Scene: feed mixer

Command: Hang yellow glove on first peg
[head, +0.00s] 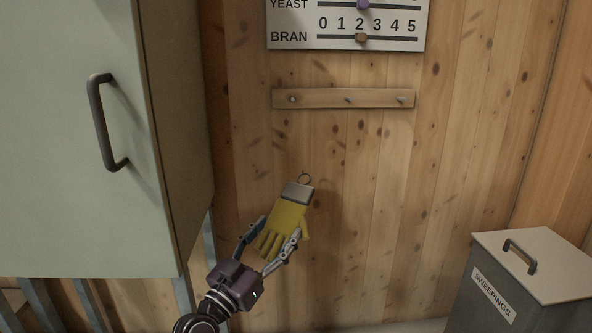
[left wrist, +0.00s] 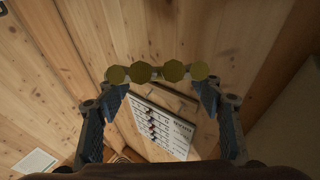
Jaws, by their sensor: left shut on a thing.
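The yellow glove (head: 285,227) has a grey cuff with a small ring at its top. My left gripper (head: 272,243) is shut on the glove and holds it, cuff up and tilted a little right, below the peg rail. In the left wrist view the glove's yellow fingertips (left wrist: 157,72) show end-on between my two fingers (left wrist: 160,98). The wooden rail (head: 320,98) on the wall bears three pegs; the leftmost peg (head: 292,99) is bare, and so are the other two. My right gripper is not in view.
A pale cabinet (head: 70,200) with a dark handle (head: 106,122) stands close on the left. A board (head: 345,22) with sliders hangs above the rail. A grey sweepings bin (head: 545,265) stands at the lower right. The plank wall between glove and rail is clear.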

